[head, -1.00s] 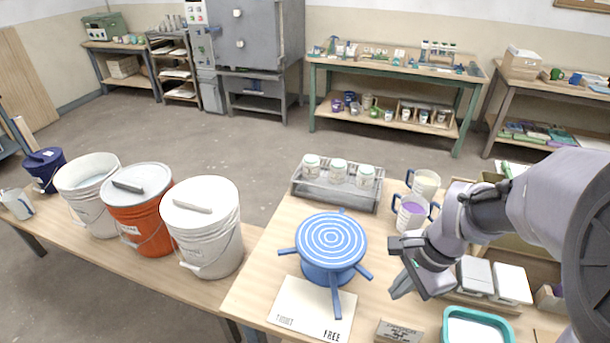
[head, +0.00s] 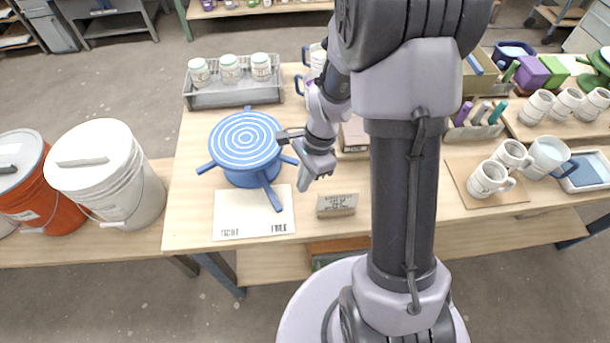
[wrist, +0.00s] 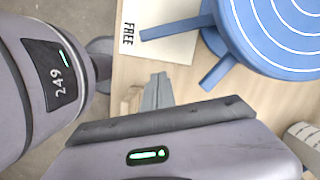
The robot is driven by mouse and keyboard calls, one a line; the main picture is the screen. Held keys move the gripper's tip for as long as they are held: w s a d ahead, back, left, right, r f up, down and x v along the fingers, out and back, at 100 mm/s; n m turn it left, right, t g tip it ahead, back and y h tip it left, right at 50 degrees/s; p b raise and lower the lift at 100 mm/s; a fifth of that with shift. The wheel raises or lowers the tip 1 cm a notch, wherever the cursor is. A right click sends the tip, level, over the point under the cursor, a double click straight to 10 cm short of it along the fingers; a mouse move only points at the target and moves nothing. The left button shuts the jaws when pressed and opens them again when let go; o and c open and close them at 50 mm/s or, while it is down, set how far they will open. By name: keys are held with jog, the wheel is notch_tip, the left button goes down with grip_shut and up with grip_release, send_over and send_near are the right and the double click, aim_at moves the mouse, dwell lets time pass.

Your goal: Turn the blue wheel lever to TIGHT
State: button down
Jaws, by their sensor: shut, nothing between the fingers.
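The blue wheel (head: 246,146) stands on the table, with white rings on its round top and several blue arms sticking out. Its front lever (head: 272,194) reaches over the card (head: 253,226) near the word FREE. The word TIGHT is toward the card's left. In the wrist view the lever (wrist: 172,28) ends beside FREE, and another arm (wrist: 219,72) points toward the gripper side. My gripper (head: 303,184) is shut and empty, just right of the wheel and lever, apart from both. Its fingertips (wrist: 158,80) show together in the wrist view, off the card's edge.
A small sign block (head: 337,205) stands right of the card. A grey tray with several jars (head: 232,94) is behind the wheel. White mugs (head: 490,179) stand to the right beyond my arm. White and orange buckets (head: 107,180) stand at the left on a lower bench.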

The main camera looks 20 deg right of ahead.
aim_at(267, 188)
jog(key=x, duration=0.2)
jog(key=b+x, duration=0.1)
jog(key=shift+a+f, duration=0.3)
jog(key=shift+a, duration=0.05)
jog(key=a, duration=0.1)
jog(key=a+b, duration=0.1)
jog(key=shift+s+a+r, duration=0.1)
jog(key=shift+a+r, duration=0.1)
jog(key=shift+a, duration=0.5)
jog(key=shift+r, duration=0.1)
